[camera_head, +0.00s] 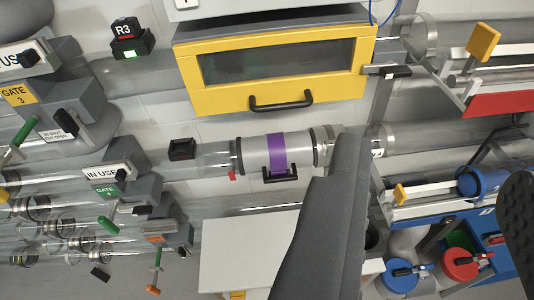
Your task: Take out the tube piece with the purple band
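The tube piece with the purple band (255,155) is a grey-white cylinder lying level in a tube line in the middle of the view. Its purple band (277,150) goes around its middle, and a small black handle (280,173) is at its lower front. Dark collars sit at both its ends, with clear tube to the left. My gripper (432,168) is open and empty. Its left finger rises just right of the tube piece and hides part of the line there. Its right finger, with a black ribbed pad, is at the right edge. I cannot tell whether the left finger touches anything.
A yellow-framed drawer or door (280,75) with a black handle is above the tube piece. A white panel (245,250) is below. Gate units, including GATE 4 (110,190), and clear tubes fill the left. Blue (482,182) and red (460,264) capped canisters are at right.

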